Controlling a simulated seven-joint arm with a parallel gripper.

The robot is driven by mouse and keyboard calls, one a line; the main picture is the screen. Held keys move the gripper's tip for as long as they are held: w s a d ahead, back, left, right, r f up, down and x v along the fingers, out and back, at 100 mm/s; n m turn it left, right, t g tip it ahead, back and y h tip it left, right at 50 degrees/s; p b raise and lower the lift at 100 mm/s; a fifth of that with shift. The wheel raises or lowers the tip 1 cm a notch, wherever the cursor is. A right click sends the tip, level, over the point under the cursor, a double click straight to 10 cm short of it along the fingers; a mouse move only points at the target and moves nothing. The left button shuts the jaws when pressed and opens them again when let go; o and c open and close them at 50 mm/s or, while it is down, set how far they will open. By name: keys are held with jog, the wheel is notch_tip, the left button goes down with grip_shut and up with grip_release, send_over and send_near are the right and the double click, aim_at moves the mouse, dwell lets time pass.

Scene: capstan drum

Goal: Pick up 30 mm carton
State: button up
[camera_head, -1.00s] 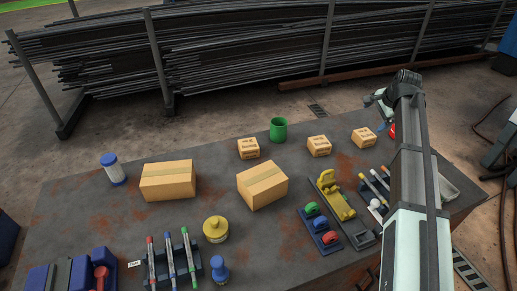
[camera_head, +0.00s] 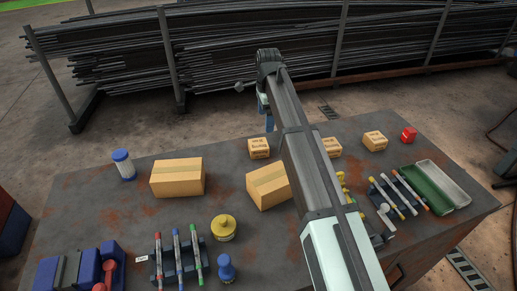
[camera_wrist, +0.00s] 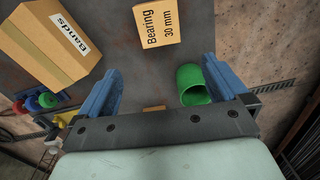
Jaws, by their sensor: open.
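The 30 mm carton (camera_wrist: 158,24) shows at the top of the wrist view, a small tan box printed "Bearing 30 mm". In the head view it appears to be the leftmost small carton (camera_head: 258,149), though its print is too small to read there. My gripper (camera_wrist: 162,67) is open and empty, with blue fingers spread apart. The carton lies beyond the gap between the fingertips and is not touched. In the head view the gripper (camera_head: 269,122) hangs above the far table edge, mostly hidden by my arm, just right of and beyond this carton.
A green cup (camera_wrist: 190,84) stands close by the right finger. A larger "Bands" box (camera_wrist: 52,42) lies to the left in the wrist view. Two more small cartons (camera_head: 331,147) (camera_head: 374,140) stand along the back. A large box (camera_head: 178,177) sits left.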

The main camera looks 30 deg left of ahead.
aim_at(258, 143)
jog(key=f, duration=0.2)
jog(key=s+a+f, duration=0.1)
jog(key=f, duration=0.2)
jog(key=a+f, duration=0.1)
jog(key=f, duration=0.2)
jog(key=shift+s+f, duration=0.2)
jog(key=shift+s, duration=0.2)
jog(key=shift+w+a+f, duration=0.1)
jog(key=shift+w+f, duration=0.05)
jog(key=shift+f, duration=1.2)
jog(key=shift+w+a+f, duration=0.1)
jog(key=shift+w+f, duration=0.05)
jog(key=shift+f, duration=1.2)
jog(key=c, duration=1)
